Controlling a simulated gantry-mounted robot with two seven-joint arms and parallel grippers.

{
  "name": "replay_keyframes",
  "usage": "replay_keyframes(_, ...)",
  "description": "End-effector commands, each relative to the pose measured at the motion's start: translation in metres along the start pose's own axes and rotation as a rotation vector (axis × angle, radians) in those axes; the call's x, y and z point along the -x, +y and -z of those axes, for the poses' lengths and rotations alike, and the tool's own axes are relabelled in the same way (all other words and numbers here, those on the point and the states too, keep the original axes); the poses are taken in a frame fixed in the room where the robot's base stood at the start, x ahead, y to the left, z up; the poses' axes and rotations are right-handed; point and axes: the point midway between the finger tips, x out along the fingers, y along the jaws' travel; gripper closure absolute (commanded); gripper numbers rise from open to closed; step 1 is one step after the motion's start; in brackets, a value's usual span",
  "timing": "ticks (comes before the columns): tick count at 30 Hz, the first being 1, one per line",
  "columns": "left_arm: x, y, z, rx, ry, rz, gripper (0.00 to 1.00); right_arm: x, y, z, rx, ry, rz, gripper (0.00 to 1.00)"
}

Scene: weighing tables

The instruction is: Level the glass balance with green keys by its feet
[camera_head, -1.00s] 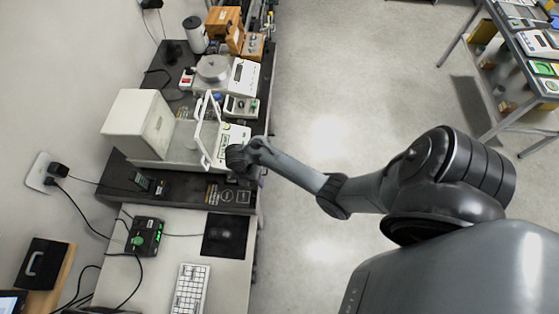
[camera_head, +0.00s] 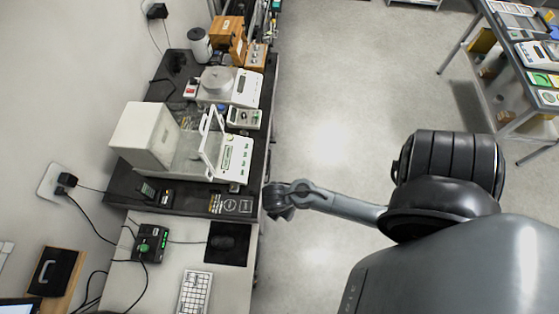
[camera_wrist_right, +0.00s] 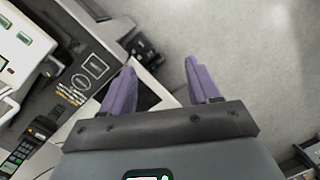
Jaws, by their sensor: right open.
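The glass balance (camera_head: 147,138) stands on the dark bench in the head view, with a white housing, clear glass panes and a raised white frame. Its front panel with green keys (camera_head: 235,157) faces the bench's right edge. Part of the balance (camera_wrist_right: 14,50) shows at the upper left of the right wrist view. My left gripper is not in view.
A second balance with a round pan (camera_head: 217,80) and a small keyed device (camera_head: 243,118) stand behind the glass balance. Open floor (camera_head: 335,110) lies right of the bench.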

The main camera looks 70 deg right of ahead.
Motion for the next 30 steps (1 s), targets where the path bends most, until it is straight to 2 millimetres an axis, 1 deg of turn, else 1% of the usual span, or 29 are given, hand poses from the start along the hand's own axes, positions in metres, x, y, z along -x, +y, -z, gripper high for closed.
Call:
replay_keyframes(1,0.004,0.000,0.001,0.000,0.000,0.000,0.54,0.011,-0.006,0.002,-0.036,0.007,-0.012,0.39)
replay_keyframes(3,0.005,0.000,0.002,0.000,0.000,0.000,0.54,0.022,-0.009,0.005,-0.089,0.018,-0.030,0.39)
replay_keyframes(9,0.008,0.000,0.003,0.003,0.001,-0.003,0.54,0.048,-0.013,0.012,-0.211,0.049,-0.069,0.39)
replay_keyframes(12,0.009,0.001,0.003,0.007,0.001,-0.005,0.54,0.057,-0.015,0.014,-0.252,0.061,-0.080,0.39)
replay_keyframes(19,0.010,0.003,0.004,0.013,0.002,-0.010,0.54,0.067,-0.017,0.016,-0.297,0.075,-0.092,0.39)
replay_keyframes(30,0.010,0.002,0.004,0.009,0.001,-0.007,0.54,0.067,-0.017,0.016,-0.301,0.076,-0.092,0.39)
